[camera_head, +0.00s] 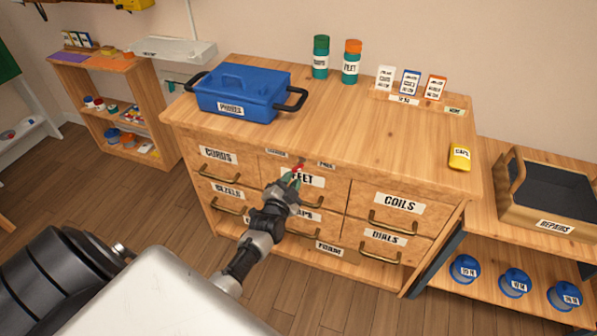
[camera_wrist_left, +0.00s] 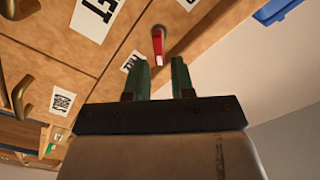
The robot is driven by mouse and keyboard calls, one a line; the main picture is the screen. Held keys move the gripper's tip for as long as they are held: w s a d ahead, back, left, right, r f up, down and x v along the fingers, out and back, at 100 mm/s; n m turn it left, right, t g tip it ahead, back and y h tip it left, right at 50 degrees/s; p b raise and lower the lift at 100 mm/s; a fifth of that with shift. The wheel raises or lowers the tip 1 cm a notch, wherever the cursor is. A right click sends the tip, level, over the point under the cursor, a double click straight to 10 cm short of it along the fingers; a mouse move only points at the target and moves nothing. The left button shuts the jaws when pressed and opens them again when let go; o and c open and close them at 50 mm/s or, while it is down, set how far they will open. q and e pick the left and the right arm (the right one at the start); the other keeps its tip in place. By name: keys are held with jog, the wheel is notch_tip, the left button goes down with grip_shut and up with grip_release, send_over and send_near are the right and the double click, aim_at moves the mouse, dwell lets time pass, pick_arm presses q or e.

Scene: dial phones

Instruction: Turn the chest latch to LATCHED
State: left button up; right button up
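The chest latch is a small red lever (camera_head: 299,167) on the upper front of the wooden chest (camera_head: 378,149), just above the FEET drawer. It sits between two small labels; the right one (camera_head: 327,165) appears to read FREE, and the left one (camera_head: 276,153) is too small to read surely. In the left wrist view the red lever (camera_wrist_left: 158,47) hangs from a metal pivot, just beyond my fingertips. My left gripper (camera_head: 296,180) is open, with its two green fingers (camera_wrist_left: 161,68) apart and nothing between them. I cannot tell whether a finger touches the lever. My right gripper is out of view.
Drawers with brass handles lie below and beside the latch, including COILS (camera_head: 397,202). A blue toolbox (camera_head: 247,104), two bottles, several cards and a yellow object (camera_head: 459,158) stand on the chest top. The REPAIRS crate (camera_head: 550,223) is at right. The space before the latch is open.

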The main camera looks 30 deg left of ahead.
aim_at(297, 170)
pick_arm(q)
jog(key=x, duration=0.5)
jog(key=shift+d+b, duration=0.1)
jog(key=shift+b, duration=0.25)
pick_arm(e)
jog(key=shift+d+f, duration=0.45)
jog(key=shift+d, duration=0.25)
pick_arm(q)
grip_shut()
